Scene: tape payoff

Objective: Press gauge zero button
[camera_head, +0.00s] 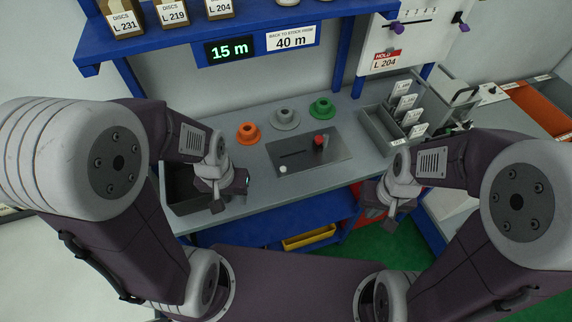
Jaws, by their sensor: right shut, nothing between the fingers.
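A dark grey panel (300,160) lies on the grey bench top. It carries a small white round button (283,169) near its front left corner, a dark slot, and a red-topped knob (319,142) at its right. No label shows which is the gauge zero button. A display reading 15 m (230,50) hangs below the shelf. My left gripper (240,184) is left of the panel, apart from the white button; its finger gap is not clear. My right gripper (372,210) is right of the panel, near the bench's front edge, shut and empty.
Orange (249,133), grey (284,118) and green (321,108) flanged spools stand behind the panel. A grey bin (180,206) is at the bench's left. A grey holder with several white labelled cards (385,130) is at the right. A blue shelf (180,35) with boxes overhangs the back.

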